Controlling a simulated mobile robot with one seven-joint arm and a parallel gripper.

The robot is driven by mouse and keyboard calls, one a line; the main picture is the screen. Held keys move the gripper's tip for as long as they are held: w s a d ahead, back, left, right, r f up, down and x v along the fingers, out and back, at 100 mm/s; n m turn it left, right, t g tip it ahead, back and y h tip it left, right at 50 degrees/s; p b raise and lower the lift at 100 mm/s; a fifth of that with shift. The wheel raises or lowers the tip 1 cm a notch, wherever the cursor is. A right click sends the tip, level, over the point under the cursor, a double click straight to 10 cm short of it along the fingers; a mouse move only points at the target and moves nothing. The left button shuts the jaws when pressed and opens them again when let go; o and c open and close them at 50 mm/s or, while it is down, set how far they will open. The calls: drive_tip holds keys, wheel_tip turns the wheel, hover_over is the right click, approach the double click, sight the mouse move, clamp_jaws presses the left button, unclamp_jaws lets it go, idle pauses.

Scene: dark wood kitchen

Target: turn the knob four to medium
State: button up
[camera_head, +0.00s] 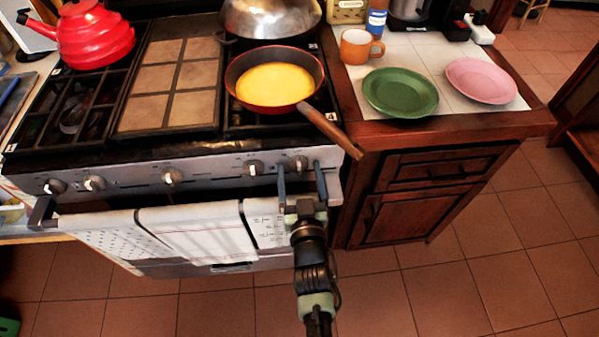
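The stove's front panel (205,172) carries several dark-and-silver knobs in a row. Number marks on them are too small to read. The knob fourth from the left (253,168) sits just left of my gripper. The rightmost knob (299,163) shows between my gripper's two fingers. My gripper (300,172) is open, with one finger on each side of that rightmost knob. I cannot tell whether the fingers touch it or how deep they reach.
A pan with yellow food (275,84) sits on the right burner, its handle (330,131) jutting over the front edge. A red kettle (95,35) stands back left. Towels (197,234) hang on the oven bar. The right counter holds a green plate (400,92), pink plate (481,81) and mug (357,47).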

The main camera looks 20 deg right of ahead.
drive_tip(key=c, duration=1.2)
drive_tip(key=shift+n, duration=0.3)
drive_tip(key=n+b, duration=0.2)
drive_tip(key=n, duration=0.1)
drive_tip(key=shift+f, duration=0.1)
drive_tip(key=n+b, duration=0.1)
drive_tip(key=n, duration=0.4)
drive_tip(key=n+b, duration=0.1)
drive_tip(key=n, duration=0.3)
drive_tip(key=shift+a+n, duration=0.1)
drive_tip(key=shift+n, duration=0.2)
drive_tip(key=shift+n+b, duration=0.45)
drive_tip(key=shift+n, duration=1.85)
